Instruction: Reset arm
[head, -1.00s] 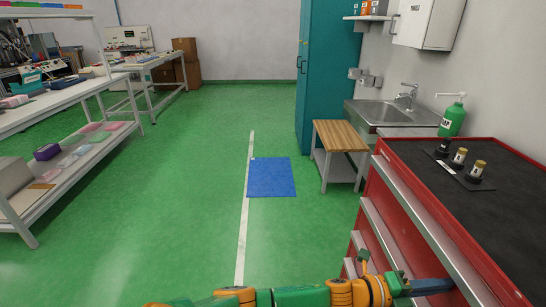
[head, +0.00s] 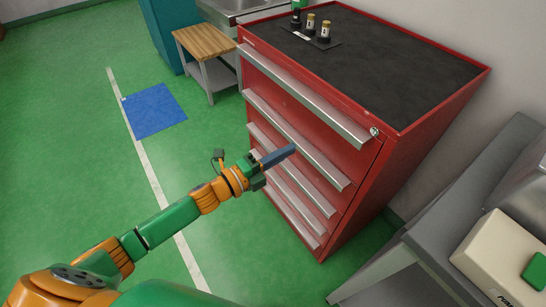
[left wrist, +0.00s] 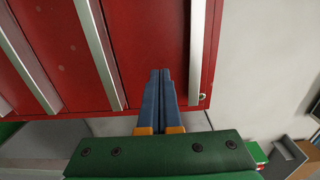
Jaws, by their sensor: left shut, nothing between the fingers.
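My left gripper (head: 290,150) reaches in from the left in the head view, in front of the red drawer cabinet (head: 400,165). Its blue fingers are shut with nothing between them, and they also show in the left wrist view (left wrist: 160,76). The fingertips are close to the drawer fronts and the silver handles; I cannot tell whether they touch. All the drawers look closed. My right gripper is not in view.
A wooden-topped stand (head: 204,41) and a sink are behind. A blue floor mat (head: 155,110) lies on the green floor. A grey bench (head: 430,245) stands at right.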

